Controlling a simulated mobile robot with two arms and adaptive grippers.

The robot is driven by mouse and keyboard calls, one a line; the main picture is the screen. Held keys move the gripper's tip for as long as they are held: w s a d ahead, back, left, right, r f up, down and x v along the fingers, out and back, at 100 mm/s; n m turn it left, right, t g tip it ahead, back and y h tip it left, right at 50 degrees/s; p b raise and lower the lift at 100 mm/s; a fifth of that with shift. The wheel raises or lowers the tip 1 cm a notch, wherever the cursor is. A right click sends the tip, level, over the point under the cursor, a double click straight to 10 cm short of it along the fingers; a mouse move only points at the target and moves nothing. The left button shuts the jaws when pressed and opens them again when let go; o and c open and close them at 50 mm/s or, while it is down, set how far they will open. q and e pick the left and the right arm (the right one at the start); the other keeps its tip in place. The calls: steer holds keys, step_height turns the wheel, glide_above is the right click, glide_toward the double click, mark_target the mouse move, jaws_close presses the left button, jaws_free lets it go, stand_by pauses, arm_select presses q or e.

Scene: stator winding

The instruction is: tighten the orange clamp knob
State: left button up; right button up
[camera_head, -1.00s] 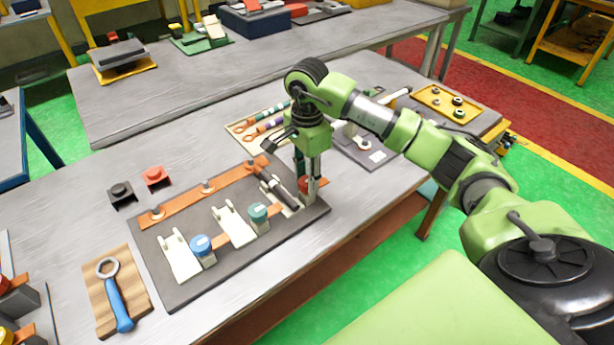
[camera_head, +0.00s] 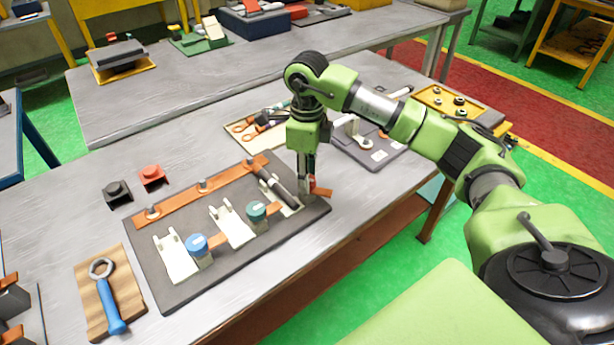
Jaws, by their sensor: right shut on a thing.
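My right gripper (camera_head: 306,182) points down at the right end of a dark base plate (camera_head: 213,268). It is shut on the orange clamp knob (camera_head: 312,184), which the fingers mostly hide; only a little red-orange shows beside them. A copper strip (camera_head: 323,192) sticks out to the right of the fingertips. On the same plate stand a blue knob (camera_head: 197,243) and a teal knob (camera_head: 257,210), each beside a pale cradle. A dark cylinder (camera_head: 278,188) lies slanting just left of my gripper. My left gripper is not in view.
A long copper bar (camera_head: 180,202) runs along the plate's back. A blue-handled wrench (camera_head: 110,300) lies on a wooden board at left. Black (camera_head: 116,190) and red (camera_head: 151,174) blocks stand behind. A yellow tray (camera_head: 445,101) is at back right. Bare table lies at front.

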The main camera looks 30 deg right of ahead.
steer(key=m, duration=0.6)
steer(key=shift+w+r+b, duration=0.1)
steer(key=shift+b, duration=0.25)
steer(key=m, duration=0.6)
steer(key=shift+d+r+m, duration=0.1)
steer(key=shift+m, duration=0.3)
steer(key=m, duration=0.5)
steer(key=shift+w+r, duration=0.1)
steer(key=m, duration=0.6)
steer(key=shift+p, duration=0.35)
steer(key=o, duration=1.1)
steer(key=shift+c, duration=0.2)
